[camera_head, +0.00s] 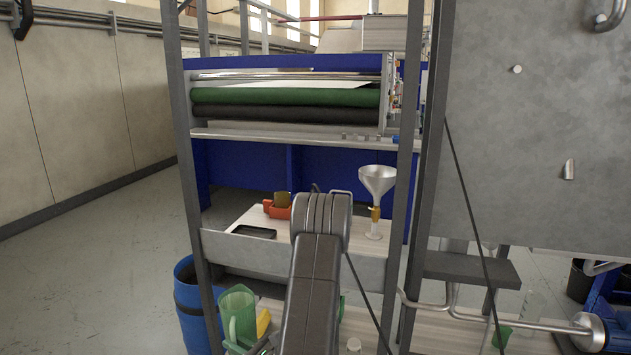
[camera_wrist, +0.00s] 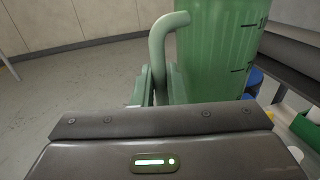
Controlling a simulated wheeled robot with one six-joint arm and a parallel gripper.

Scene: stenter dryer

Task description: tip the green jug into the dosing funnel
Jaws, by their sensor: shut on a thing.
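The green jug (camera_head: 238,312) is a translucent green vessel at the lower left of the head view, about upright. In the wrist view its body (camera_wrist: 218,50) with dark level marks fills the upper right, and its curved handle stands left of it. My gripper (camera_wrist: 160,88) is shut on the jug at its handle; the fingertips are partly hidden there. In the head view my dark arm hides much of the area around the gripper. The dosing funnel (camera_head: 377,180) is silver, wide side up, above the right part of a pale table, apart from the jug.
A dark tray (camera_head: 254,232) and an orange-red object (camera_head: 278,208) lie on the table left of the funnel. Grey frame posts (camera_head: 403,180) stand on both sides. A blue barrel (camera_head: 190,305) and a yellow object (camera_head: 263,322) are near the jug.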

